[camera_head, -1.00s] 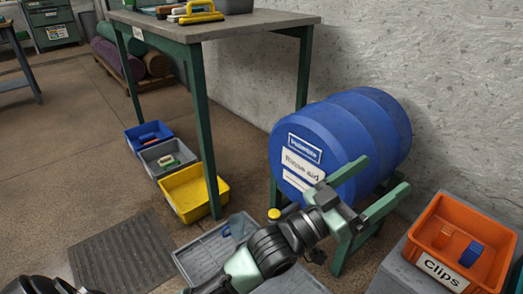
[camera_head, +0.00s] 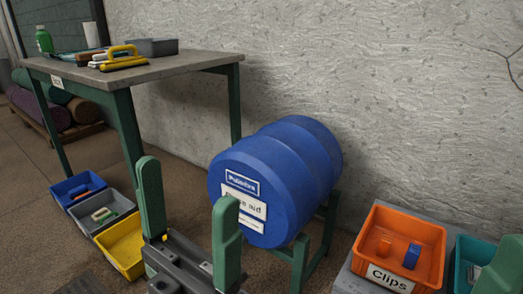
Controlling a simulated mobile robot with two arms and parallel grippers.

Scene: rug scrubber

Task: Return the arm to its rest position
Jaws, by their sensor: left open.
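My left gripper (camera_head: 187,183) stands upright low in the head view, close to the camera. Its two green fingers are wide apart, with nothing between them. The dark grey gripper body shows below them. The blue drum (camera_head: 283,165), marked as rinse aid, lies on its side on a green stand (camera_head: 301,262) to the right of the gripper. The right finger covers the drum's lower left edge in this view. No tap shows on the drum.
A workbench (camera_head: 150,68) with brushes stands at the back left. Blue (camera_head: 68,198), grey and yellow (camera_head: 122,258) bins sit on the floor below. An orange Clips bin (camera_head: 423,233) and a teal bin (camera_head: 459,275) are at right. An unclear green shape fills the lower right corner.

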